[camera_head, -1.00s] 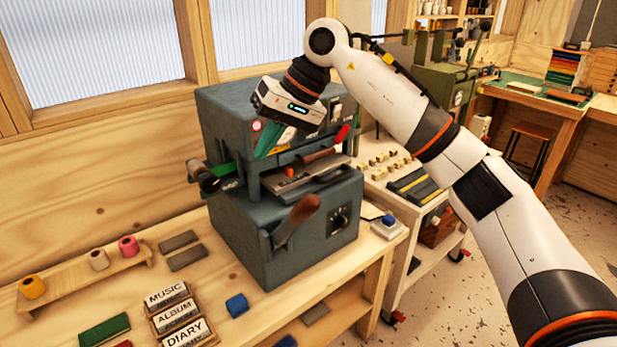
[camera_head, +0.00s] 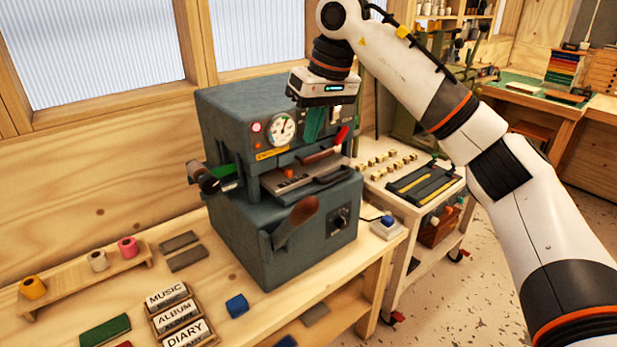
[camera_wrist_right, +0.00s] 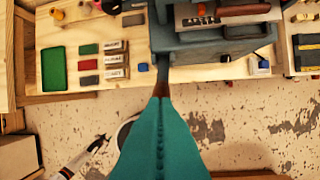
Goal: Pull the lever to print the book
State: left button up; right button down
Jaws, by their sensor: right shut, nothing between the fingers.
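The dark grey-green press (camera_head: 225,130) stands on the wooden bench, with a round gauge on its front. Its lever has a brown handle (camera_head: 303,210) at the front, angled up to the right. My right gripper (camera_head: 314,125) hangs in front of the press's upper right face, above the lever handle and apart from it. Its teal fingers are shut and empty; they fill the middle of the right wrist view (camera_wrist_right: 160,100). There the brown lever handle shows partly behind the fingertips. My left gripper is not in view.
MUSIC, ALBUM and DIARY blocks (camera_head: 172,312) lie on the bench near a blue block (camera_head: 237,305). Foil rolls, one pink (camera_head: 128,247), stand on a wooden rack at left. A cart (camera_head: 400,180) with small brass pieces stands right of the press.

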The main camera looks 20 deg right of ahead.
jog(key=p+x, duration=0.2)
jog(key=x, duration=0.5)
jog(key=shift+f, duration=0.15)
jog(key=shift+s+f+p, duration=0.45)
jog(key=shift+s+f, duration=0.2)
jog(key=shift+f, duration=0.25)
jog(key=shift+s+d+f, duration=0.15)
jog(key=shift+s+f, duration=0.3)
jog(key=shift+f, duration=0.1)
jog(key=shift+w+f, duration=0.1)
